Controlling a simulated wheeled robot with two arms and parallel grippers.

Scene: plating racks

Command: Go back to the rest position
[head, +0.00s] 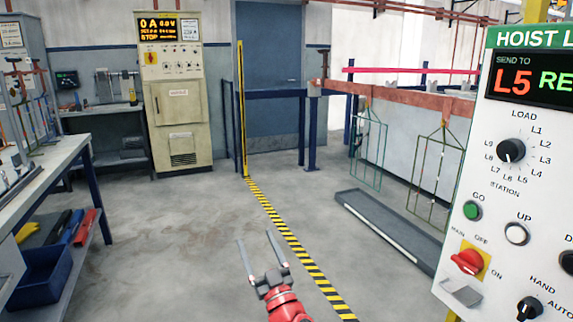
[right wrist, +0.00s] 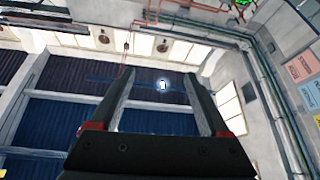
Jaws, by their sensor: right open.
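My right gripper (head: 260,252) shows at the bottom middle of the head view. Its two fingers are spread apart with nothing between them. It is in the air above the floor, just left of the yellow and black striped line (head: 290,237). In the right wrist view my right gripper (right wrist: 163,85) also shows open and empty, with its fingers against the ceiling and upper walls. My left gripper is not in view.
A hoist control panel (head: 490,215) stands close at the right. Racks (head: 368,150) hang from a reddish rail (head: 400,95) over a long low tray (head: 385,230). The middle floor is clear.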

